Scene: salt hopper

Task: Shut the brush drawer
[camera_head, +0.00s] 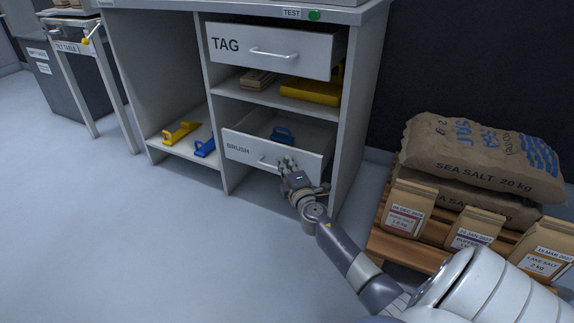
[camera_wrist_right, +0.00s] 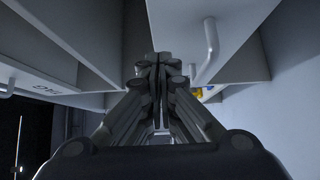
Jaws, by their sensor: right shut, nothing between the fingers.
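The brush drawer (camera_head: 237,150), labelled BRUSH, is the lower drawer of the grey cabinet. It stands open, with its inside showing and a blue-handled item (camera_head: 283,134) in it. Its bar handle (camera_head: 264,161) is on the front. My right gripper (camera_head: 287,163) is shut and empty at the right part of the drawer front, just right of the handle. I cannot tell whether it touches the front. In the wrist view the shut fingers (camera_wrist_right: 160,66) point forward, with a bar handle (camera_wrist_right: 210,48) to their right. My left gripper is not in view.
The TAG drawer (camera_head: 290,50) above appears pulled out somewhat. A shelf between holds a yellow item (camera_head: 312,91). Yellow (camera_head: 180,132) and blue (camera_head: 204,148) tools lie in the left bay. Salt sacks (camera_head: 480,155) and bags on a pallet stand right. The floor at left is clear.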

